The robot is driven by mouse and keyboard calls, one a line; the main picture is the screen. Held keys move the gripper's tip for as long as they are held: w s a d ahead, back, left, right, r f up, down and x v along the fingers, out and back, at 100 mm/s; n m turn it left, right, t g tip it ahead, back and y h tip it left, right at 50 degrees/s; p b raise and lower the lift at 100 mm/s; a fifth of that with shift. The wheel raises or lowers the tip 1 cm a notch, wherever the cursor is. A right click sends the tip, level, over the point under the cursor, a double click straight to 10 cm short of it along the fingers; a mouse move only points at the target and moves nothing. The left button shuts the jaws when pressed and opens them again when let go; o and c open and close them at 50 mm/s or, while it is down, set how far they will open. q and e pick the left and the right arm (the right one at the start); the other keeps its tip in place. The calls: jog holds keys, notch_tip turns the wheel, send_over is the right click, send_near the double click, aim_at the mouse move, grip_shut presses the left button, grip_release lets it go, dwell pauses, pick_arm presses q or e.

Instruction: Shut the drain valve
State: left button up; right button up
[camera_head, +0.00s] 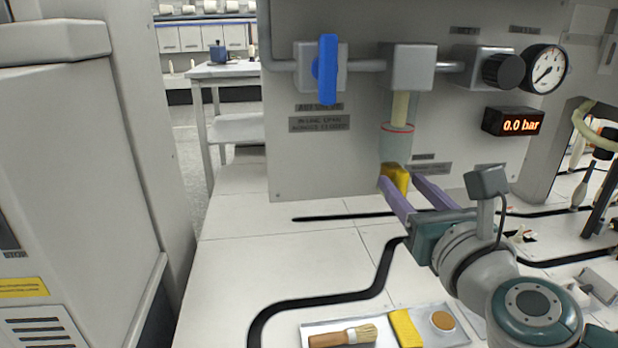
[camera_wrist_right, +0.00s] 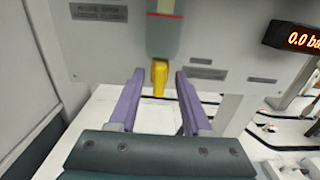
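The drain valve's yellow handle (camera_head: 397,175) sits under the clear filter bowl (camera_head: 397,142) on the grey panel. In the right wrist view the yellow handle (camera_wrist_right: 160,77) points down below the bowl (camera_wrist_right: 163,38). My right gripper (camera_head: 400,181) is open, with its two purple fingers pointing at the panel. In the right wrist view the handle shows between the fingertips (camera_wrist_right: 159,75), nearer the left one. I cannot tell whether the fingertips reach it, and nothing is visibly gripped. My left gripper is not in view.
A blue lever (camera_head: 328,68) stands upright across the horizontal pipe at upper left. A black knob (camera_head: 503,70), a gauge (camera_head: 546,69) and a 0.0 bar display (camera_head: 514,122) are to the right. A tray (camera_head: 450,337) with a brush lies in front. The left bench is clear.

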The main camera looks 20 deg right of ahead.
grip_shut()
dwell(0.4)
